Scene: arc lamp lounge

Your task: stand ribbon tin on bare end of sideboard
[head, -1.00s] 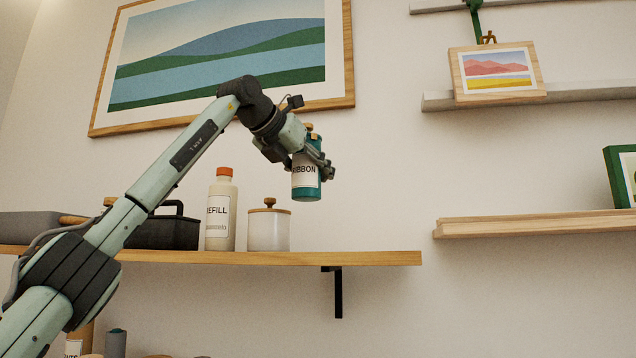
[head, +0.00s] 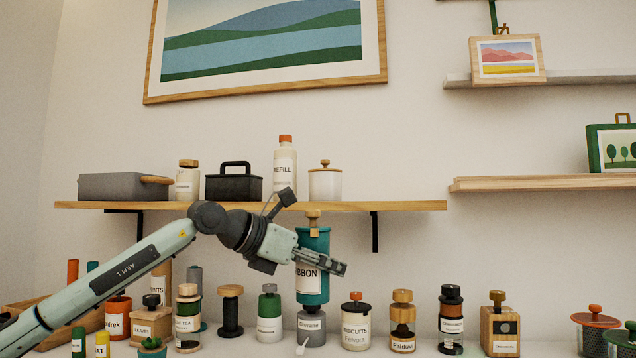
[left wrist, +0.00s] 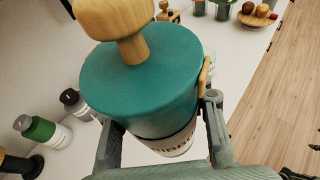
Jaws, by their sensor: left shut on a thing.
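The ribbon tin (head: 312,286) is a teal cylinder with a wooden knob and a white label; the label reads only partly. My left gripper (head: 326,262) is shut around its side and holds it upright in the air, in front of the wall shelf's lower edge and overlapping a grey jar in the picture. In the left wrist view the tin's lid and knob (left wrist: 142,70) fill the middle, between the two fingers. The sideboard (head: 550,347) is the white top at the bottom, crowded with jars. My right gripper is not in view.
Several labelled jars, among them a biscuits jar (head: 356,322), stand in a row behind and beside the tin. The wall shelf (head: 420,205) holds a refill bottle (head: 285,165) and other containers. A fruit plate (left wrist: 256,20) lies at the sideboard's far part in the wrist view.

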